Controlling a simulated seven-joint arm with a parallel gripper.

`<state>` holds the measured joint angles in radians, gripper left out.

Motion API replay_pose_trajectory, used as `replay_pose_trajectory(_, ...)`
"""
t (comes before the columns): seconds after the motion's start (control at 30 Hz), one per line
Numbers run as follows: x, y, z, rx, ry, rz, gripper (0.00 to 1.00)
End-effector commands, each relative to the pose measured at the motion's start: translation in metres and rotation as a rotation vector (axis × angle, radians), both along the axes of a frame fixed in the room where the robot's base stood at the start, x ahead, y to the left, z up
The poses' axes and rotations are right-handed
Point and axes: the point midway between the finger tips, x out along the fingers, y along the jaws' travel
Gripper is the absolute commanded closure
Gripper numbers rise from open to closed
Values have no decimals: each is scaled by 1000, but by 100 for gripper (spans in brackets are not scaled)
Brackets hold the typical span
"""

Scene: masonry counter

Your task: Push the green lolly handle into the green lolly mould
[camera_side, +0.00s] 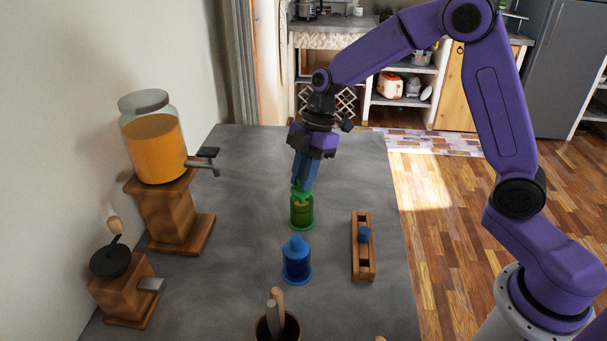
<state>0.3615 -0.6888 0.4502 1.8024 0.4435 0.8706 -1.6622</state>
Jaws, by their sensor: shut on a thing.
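The green lolly mould (301,213) stands upright on the grey counter near the middle of the side view. The green lolly handle (301,193) is at the top of the mould, directly under my gripper (303,182). My gripper points down and its fingers are shut on the green handle. The fingers hide part of the handle. I cannot tell how deep the handle sits in the mould.
A blue mould with a blue top (297,262) stands just in front of the green one. A wooden rack (362,262) with a blue piece lies to the right. A juice dispenser (160,170) and a wooden grinder (125,285) stand left. A utensil pot (277,328) is in front.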

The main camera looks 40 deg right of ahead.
Motion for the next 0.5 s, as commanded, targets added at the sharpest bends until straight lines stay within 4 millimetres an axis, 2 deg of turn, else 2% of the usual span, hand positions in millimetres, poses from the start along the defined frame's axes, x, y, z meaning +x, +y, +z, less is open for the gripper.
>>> replay_pose_trajectory(0.5, 0, 0, -9, 1, 1, 0, 100)
